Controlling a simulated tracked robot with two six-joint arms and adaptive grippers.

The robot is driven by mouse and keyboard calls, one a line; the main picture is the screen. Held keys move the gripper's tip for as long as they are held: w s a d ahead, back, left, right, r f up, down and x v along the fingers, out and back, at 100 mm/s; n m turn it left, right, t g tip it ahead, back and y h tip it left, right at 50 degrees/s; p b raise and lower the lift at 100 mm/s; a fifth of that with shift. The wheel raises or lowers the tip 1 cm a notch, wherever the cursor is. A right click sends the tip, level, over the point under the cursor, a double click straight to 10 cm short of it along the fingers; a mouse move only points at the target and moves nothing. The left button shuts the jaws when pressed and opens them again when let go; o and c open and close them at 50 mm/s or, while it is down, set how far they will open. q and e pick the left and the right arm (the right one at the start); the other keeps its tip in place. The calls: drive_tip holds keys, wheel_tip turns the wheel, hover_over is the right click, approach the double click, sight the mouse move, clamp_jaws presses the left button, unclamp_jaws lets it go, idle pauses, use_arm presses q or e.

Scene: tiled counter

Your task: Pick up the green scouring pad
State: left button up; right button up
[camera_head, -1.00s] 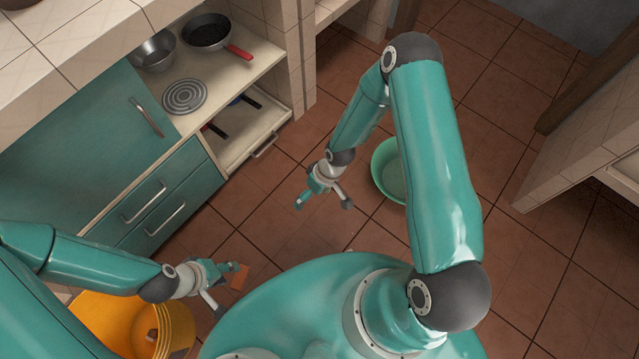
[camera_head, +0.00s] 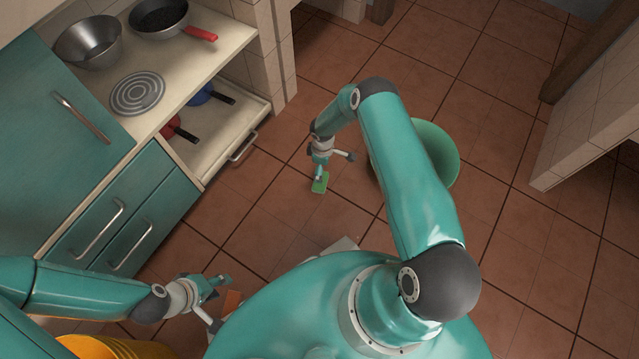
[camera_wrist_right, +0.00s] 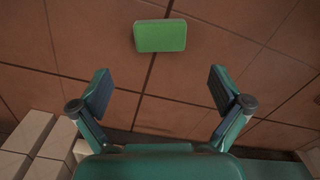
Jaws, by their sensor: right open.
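The green scouring pad (camera_head: 320,184) lies on the brown tiled floor, beside one fingertip of my right gripper (camera_head: 336,165) in the head view. In the right wrist view the pad (camera_wrist_right: 160,36) lies flat, beyond the fingertips and roughly centred between them. My right gripper (camera_wrist_right: 160,88) is open and empty, its two fingers wide apart.
A green bowl (camera_head: 440,150) stands on the floor, partly behind my right arm. A yellow container (camera_head: 105,347) is at the lower left. The cabinet shelf holds a metal bowl (camera_head: 90,43) and a black pan (camera_head: 158,17). An open drawer (camera_head: 222,135) juts over the floor.

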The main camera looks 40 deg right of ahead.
wheel_tip(320, 180, down, 6)
drive_tip(key=shift+f+b, duration=0.15)
drive_tip(key=shift+b, duration=0.85)
wheel_tip(320, 180, down, 5)
drive_tip(key=b, duration=0.3)
drive_tip(key=shift+s+f, duration=0.1)
drive_tip(key=shift+c, duration=0.3)
drive_tip(key=c, duration=0.6)
